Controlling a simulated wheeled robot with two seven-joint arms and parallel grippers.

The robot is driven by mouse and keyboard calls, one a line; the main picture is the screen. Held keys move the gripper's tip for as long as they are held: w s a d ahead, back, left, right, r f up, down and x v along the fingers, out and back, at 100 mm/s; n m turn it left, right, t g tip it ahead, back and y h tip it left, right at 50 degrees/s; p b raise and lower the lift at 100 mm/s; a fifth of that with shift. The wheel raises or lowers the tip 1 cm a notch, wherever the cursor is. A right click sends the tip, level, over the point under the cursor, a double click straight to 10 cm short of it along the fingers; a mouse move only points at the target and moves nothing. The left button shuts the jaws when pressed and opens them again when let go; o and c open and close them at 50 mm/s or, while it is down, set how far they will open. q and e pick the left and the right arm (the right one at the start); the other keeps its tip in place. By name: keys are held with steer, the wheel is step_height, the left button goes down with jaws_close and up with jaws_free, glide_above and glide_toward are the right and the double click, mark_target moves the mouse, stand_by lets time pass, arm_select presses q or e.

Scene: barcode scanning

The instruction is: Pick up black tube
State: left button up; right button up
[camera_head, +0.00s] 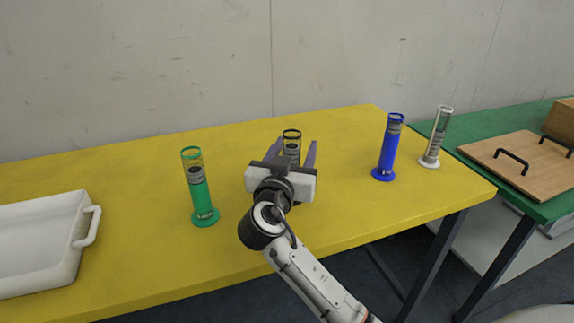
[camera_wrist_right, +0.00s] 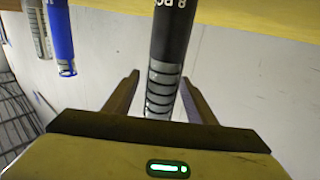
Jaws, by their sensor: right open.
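The black tube (camera_head: 291,145) stands on the yellow table, mostly hidden behind my right gripper in the head view, with its rim and upper part showing. In the right wrist view the black tube (camera_wrist_right: 170,52) lies between the two fingers, with dark body and grey banded section visible. My right gripper (camera_head: 282,155) is open, its fingers on either side of the tube. In the right wrist view the fingers of the right gripper (camera_wrist_right: 160,95) show gaps to the tube on both sides. My left gripper is not in view.
A green tube (camera_head: 203,195) stands left of my right gripper. A blue tube (camera_head: 388,148) and a white tube (camera_head: 436,138) stand to the right. A white tray (camera_head: 85,235) sits at the left. A wooden board (camera_head: 530,175) lies on the green table.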

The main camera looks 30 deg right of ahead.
steer(key=shift+w+d, duration=0.35)
steer(key=shift+c, duration=0.2)
jaws_close()
